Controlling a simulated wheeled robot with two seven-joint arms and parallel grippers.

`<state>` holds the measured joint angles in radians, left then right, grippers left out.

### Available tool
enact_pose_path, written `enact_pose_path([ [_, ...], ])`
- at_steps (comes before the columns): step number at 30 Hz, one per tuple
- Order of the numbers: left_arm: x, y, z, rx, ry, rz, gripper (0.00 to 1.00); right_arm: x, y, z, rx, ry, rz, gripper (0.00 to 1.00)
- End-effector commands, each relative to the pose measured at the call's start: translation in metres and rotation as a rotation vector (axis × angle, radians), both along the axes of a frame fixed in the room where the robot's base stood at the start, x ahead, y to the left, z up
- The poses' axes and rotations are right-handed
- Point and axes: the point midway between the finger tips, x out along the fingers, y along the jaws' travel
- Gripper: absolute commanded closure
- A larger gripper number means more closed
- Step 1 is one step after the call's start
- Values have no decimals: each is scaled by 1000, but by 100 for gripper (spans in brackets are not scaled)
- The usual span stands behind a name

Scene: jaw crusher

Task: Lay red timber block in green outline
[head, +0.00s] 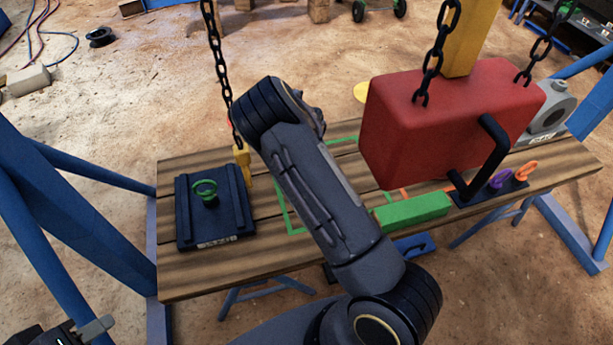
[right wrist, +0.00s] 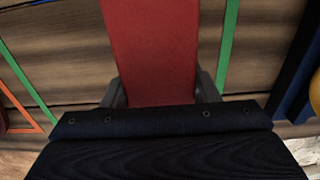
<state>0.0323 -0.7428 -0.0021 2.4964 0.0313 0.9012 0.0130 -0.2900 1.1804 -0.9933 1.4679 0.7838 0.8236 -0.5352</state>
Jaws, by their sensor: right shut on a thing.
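In the right wrist view, my right gripper (right wrist: 160,90) is shut on the red timber block (right wrist: 152,45), which lies between its two fingers. Green lines of the outline (right wrist: 228,45) show on the planks on both sides of the block. I cannot tell whether the block touches the planks. In the head view, part of the green outline (head: 281,206) shows on the table beside my right arm, which covers the rest. The right gripper and the held block are mostly hidden there. My left gripper (head: 80,330) is at the bottom left corner, away from the table; its jaw opening is unclear.
A large red box (head: 420,115) hangs on chains above the plank table (head: 200,275). A green block (head: 412,210), a black plate (head: 222,228) with a green ring, and a dark holder with purple and orange rings (head: 500,179) are on the table. Blue frame legs stand at both sides.

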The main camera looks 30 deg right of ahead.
Motion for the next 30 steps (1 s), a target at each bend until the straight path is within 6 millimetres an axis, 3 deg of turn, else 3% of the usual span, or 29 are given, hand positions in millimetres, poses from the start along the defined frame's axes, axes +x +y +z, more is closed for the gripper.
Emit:
enact_pose_path([
  [6,0,0,-3,0,0,0,64,1,-1,-31,-1,0,1,83],
  [16,0,0,-5,0,0,0,64,1,-1,-34,0,-1,0,83],
  [17,0,0,-5,0,0,0,64,1,-1,-34,0,0,0,43],
  [21,0,0,-4,0,0,0,64,1,-1,-34,0,0,0,25],
  [30,0,0,-3,0,0,0,64,1,-1,-32,-1,0,0,24],
])
